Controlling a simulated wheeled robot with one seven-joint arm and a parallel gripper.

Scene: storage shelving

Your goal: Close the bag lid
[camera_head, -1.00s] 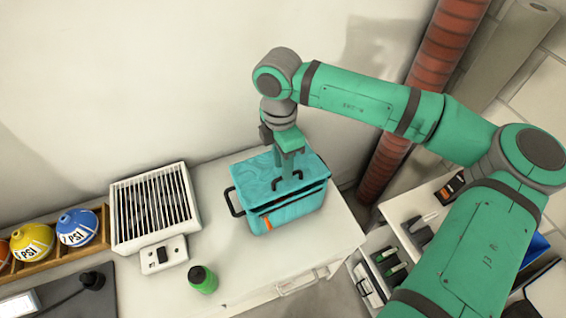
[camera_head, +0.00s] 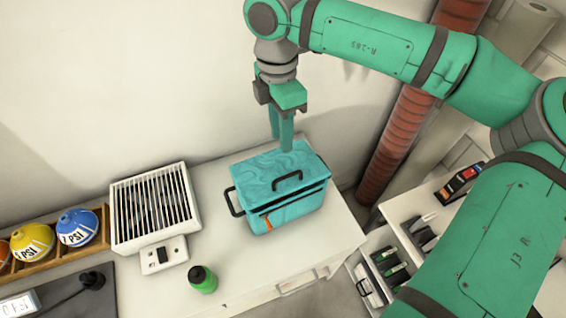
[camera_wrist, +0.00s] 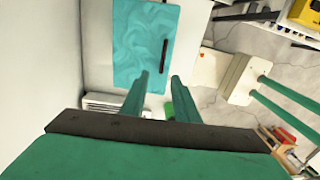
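The teal bag (camera_head: 285,215) stands on the white table against the wall. Its lid (camera_head: 262,170) lies over the top, with a black handle on it. A dark gap shows between the lid's front edge and the bag's front wall. My gripper (camera_head: 281,148) is above the far part of the lid, pointing down. In the wrist view my gripper (camera_wrist: 160,75) has its two fingers apart with nothing between them. The lid (camera_wrist: 140,45) and its handle (camera_wrist: 164,52) lie beyond the fingertips. The bag's front is hidden in that view.
A white slatted heater (camera_head: 155,208) stands left of the bag. A green bottle (camera_head: 203,280) is near the table's front. Several coloured balls in a wooden rack (camera_head: 60,245) are at far left. A red pipe (camera_head: 395,140) rises right of the table. The wall is close behind the bag.

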